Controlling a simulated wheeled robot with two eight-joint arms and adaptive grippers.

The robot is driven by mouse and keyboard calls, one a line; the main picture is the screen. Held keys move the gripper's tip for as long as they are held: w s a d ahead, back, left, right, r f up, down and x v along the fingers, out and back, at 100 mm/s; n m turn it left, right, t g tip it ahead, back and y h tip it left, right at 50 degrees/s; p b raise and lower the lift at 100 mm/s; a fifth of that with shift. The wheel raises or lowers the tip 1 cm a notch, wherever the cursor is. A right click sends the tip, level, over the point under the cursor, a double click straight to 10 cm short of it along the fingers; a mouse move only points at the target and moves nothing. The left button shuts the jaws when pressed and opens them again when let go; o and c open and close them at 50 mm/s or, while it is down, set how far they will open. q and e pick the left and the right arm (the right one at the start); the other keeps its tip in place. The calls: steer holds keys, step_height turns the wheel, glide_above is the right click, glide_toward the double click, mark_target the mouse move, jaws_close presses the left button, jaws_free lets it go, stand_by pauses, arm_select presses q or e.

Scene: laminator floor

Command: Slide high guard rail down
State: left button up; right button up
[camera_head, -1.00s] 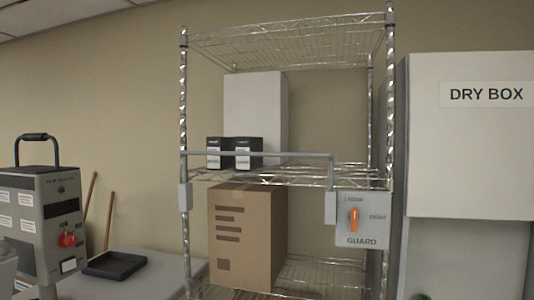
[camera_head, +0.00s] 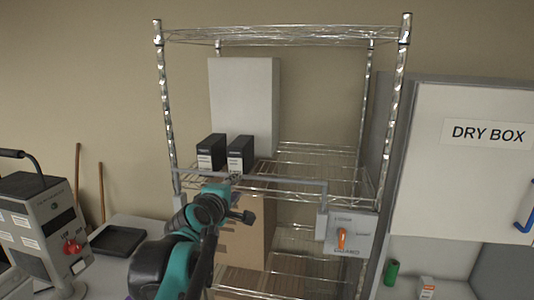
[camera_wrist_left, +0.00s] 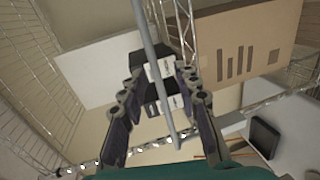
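The guard rail (camera_head: 290,181) is a thin grey bar across the front of the wire rack at middle-shelf height. Its right end bends down to a bracket beside the grey GUARD panel (camera_head: 352,240), whose orange knob (camera_head: 341,238) stands about upright. My left gripper (camera_head: 236,180) is at the rail, left of its middle, and my arm hides part of it. In the left wrist view, the gripper (camera_wrist_left: 158,76) is open, with the rail (camera_wrist_left: 150,50) passing between its fingers; I cannot tell whether they touch it. My right gripper is in neither view.
Two black-and-white boxes (camera_head: 240,154) and a white box (camera_head: 244,100) stand on the shelf just behind the rail. A cardboard box (camera_head: 256,235) is below, partly behind my arm. The dry box (camera_head: 480,165) is at right, a grey machine (camera_head: 40,235) at left.

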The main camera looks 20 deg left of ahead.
arm_select(q)
steer(key=x, duration=0.2)
steer(key=p+x, duration=0.1)
steer(key=x, duration=0.2)
steer(key=r+x, duration=0.1)
steer(key=x, duration=0.2)
steer(key=shift+w, duration=0.1)
jaws_close()
